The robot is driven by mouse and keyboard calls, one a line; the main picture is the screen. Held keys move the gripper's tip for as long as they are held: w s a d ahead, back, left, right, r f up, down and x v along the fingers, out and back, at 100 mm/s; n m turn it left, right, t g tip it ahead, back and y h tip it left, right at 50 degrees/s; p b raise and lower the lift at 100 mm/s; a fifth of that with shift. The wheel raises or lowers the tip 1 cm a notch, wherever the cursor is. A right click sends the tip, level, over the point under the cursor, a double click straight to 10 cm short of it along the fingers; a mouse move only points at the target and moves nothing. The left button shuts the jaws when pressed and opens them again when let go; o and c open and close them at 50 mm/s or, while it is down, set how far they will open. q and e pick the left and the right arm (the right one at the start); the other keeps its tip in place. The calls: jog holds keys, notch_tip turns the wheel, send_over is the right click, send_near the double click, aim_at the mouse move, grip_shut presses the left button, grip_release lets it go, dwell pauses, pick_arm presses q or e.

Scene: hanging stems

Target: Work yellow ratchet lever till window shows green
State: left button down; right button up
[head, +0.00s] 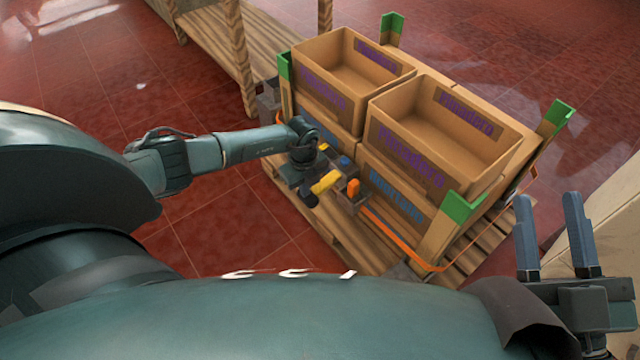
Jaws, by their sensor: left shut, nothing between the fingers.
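The yellow ratchet lever (325,182) is at the front left of the strapped pallet load, low against the boxes. It sits at the tensioner, beside an orange part (353,187) and a small blue part (345,161). My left gripper (308,190) is right at the lever's left end, pointing down. It is shut with nothing held; whether it touches the lever I cannot tell. The window and its colour cannot be made out. My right gripper (548,200) is open and empty at the far right, away from the load.
Open cardboard boxes (397,124) are stacked on a wooden pallet (335,236), with green corner protectors (463,207) and an orange strap (405,252) around them. A wooden rack (236,55) stands behind left. A pale surface (620,225) is at the right. Red floor lies clear in front left.

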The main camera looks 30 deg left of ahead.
pick_arm(q)
jog(key=shift+w+d+f+b, duration=0.1)
jog(key=shift+w+f+b, duration=0.15)
jog(key=shift+f, duration=0.5)
jog(key=shift+w+d+f+b, duration=0.15)
jog(key=shift+w+f+b, duration=0.05)
jog(key=shift+f+b, duration=0.5)
jog(key=shift+r, duration=0.1)
jog(key=r+p, duration=0.1)
jog(key=p, duration=0.1)
jog(key=s+r+p, duration=0.1)
jog(key=r+p, duration=0.1)
jog(key=shift+a+r+p, duration=0.1)
jog(key=shift+a+p, duration=0.1)
jog(key=shift+p, duration=0.1)
